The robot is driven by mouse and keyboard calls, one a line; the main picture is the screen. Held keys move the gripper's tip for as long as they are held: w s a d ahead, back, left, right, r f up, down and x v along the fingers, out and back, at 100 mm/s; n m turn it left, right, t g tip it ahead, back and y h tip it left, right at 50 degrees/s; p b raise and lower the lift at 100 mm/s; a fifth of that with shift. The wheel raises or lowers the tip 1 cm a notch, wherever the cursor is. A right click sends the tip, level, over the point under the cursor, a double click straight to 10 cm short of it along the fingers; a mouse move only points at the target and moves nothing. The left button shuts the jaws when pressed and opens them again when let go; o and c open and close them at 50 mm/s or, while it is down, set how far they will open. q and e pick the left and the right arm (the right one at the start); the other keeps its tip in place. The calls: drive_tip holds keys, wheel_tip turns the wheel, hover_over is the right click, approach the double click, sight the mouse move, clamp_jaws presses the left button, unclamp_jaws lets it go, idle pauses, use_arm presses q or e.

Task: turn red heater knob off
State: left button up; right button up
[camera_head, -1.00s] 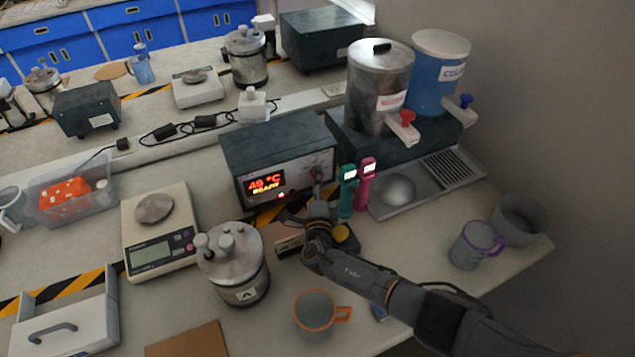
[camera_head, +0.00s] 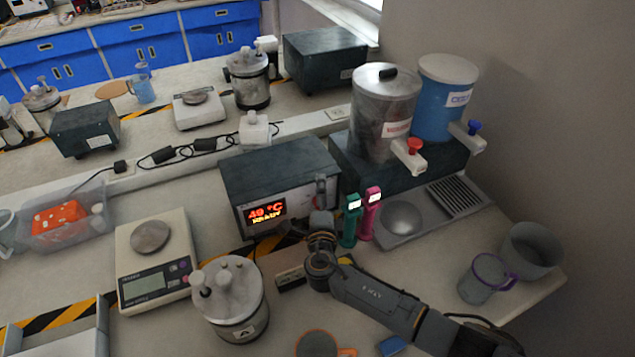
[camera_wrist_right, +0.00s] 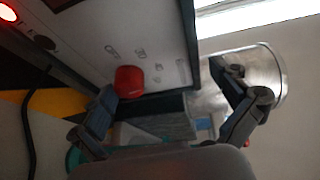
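The heater is a dark box (camera_head: 275,172) with a pale front panel and a lit red display (camera_head: 266,212) reading 49 °C above a second, blurred line. In the right wrist view, the red knob (camera_wrist_right: 129,81) sits low on the pale panel, near its bottom edge. My right gripper (camera_wrist_right: 165,88) is open, its fingers wide apart, with the knob just beyond the left finger's tip. My left gripper is not in view.
Green (camera_head: 352,222) and pink (camera_head: 370,212) handheld devices stand close right of my gripper. A metal vessel (camera_head: 228,300), balance (camera_head: 150,285) and orange-rimmed mug (camera_head: 318,345) are in front. Dispensers (camera_head: 385,110) stand behind at right. A glowing red light (camera_wrist_right: 8,12) shows in the wrist view.

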sight(315, 200)
drive_tip(key=shift+t, duration=0.5)
drive_tip(key=r, duration=0.2)
drive_tip(key=a+r, duration=0.1)
drive_tip(key=w+r, duration=0.1)
drive_tip(key=r, duration=0.1)
drive_tip(key=shift+a+r, duration=0.2)
drive_tip(key=shift+r, duration=0.1)
drive_tip(key=shift+g, duration=0.5)
drive_tip(key=f, duration=0.2)
drive_tip(key=s+d+f, duration=0.1)
drive_tip(key=f, duration=0.1)
drive_tip(key=shift+f, duration=0.1)
drive_tip(key=shift+c, duration=0.3)
drive_tip(key=s, duration=0.1)
drive_tip(key=s+r+p, duration=0.1)
drive_tip(key=s, duration=0.2)
drive_tip(key=shift+s+d+r, duration=0.25)
drive_tip(key=shift+s+r, duration=0.15)
drive_tip(key=c, duration=0.4)
use_arm(q)
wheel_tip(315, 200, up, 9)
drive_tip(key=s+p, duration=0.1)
drive_tip(key=p, duration=0.6)
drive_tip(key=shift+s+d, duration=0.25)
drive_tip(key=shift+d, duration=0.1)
use_arm(e)
drive_tip(key=s+f, duration=0.3)
drive_tip(key=s, duration=1)
drive_tip(key=shift+s+f, duration=0.15)
